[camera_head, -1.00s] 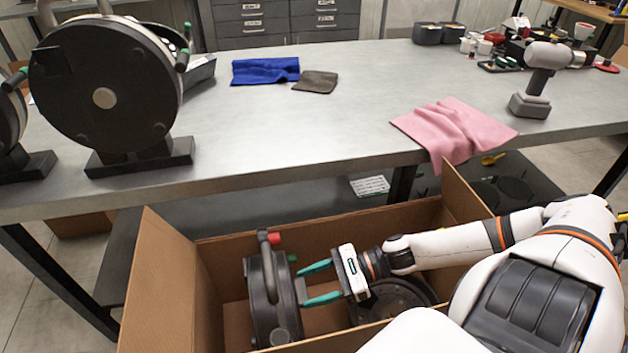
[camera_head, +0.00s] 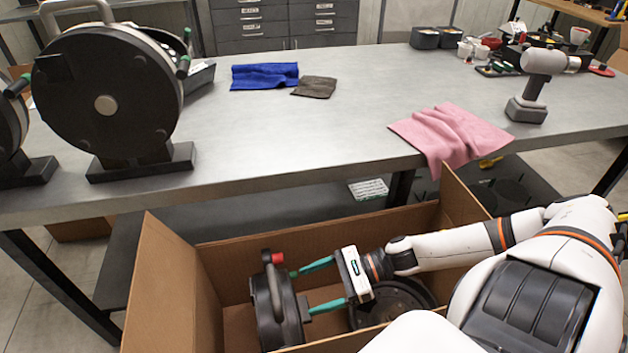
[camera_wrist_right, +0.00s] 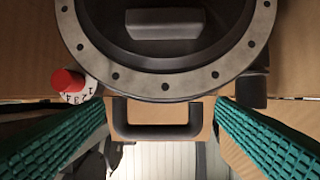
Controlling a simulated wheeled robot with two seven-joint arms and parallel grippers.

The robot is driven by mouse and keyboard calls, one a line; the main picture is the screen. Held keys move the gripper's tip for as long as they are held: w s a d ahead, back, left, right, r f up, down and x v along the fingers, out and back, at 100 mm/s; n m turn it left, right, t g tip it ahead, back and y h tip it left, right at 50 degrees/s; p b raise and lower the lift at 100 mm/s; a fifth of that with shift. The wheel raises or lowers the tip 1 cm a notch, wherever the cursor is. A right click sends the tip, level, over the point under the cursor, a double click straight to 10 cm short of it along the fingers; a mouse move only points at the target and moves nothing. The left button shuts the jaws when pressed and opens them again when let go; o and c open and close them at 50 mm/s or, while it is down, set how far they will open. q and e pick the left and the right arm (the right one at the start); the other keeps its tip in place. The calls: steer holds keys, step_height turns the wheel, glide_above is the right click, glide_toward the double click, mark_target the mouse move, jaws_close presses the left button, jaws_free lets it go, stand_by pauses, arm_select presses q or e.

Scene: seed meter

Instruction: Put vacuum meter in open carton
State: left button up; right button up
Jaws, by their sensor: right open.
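A black vacuum meter (camera_head: 275,306) with a red knob stands in the open carton (camera_head: 165,290), tilted, on the left part of the carton floor. Another dark round meter (camera_head: 392,302) lies in the carton under my right gripper. My right gripper (camera_head: 315,286) is inside the carton with its green fingers apart, pointing at the tilted meter. In the right wrist view, the meter's grey bolted rim (camera_wrist_right: 165,88), red knob (camera_wrist_right: 68,80) and black handle (camera_wrist_right: 157,133) show between and beyond the open fingers, with nothing gripped. My left gripper is out of view.
A large black meter (camera_head: 105,95) on a stand sits at the left of the metal table (camera_head: 300,140), with part of another beside it.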

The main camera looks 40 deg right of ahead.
steer(key=p+v, duration=0.4)
steer(key=v, duration=0.2)
steer(key=shift+s+d+r, duration=0.2)
steer(key=shift+d, duration=0.05)
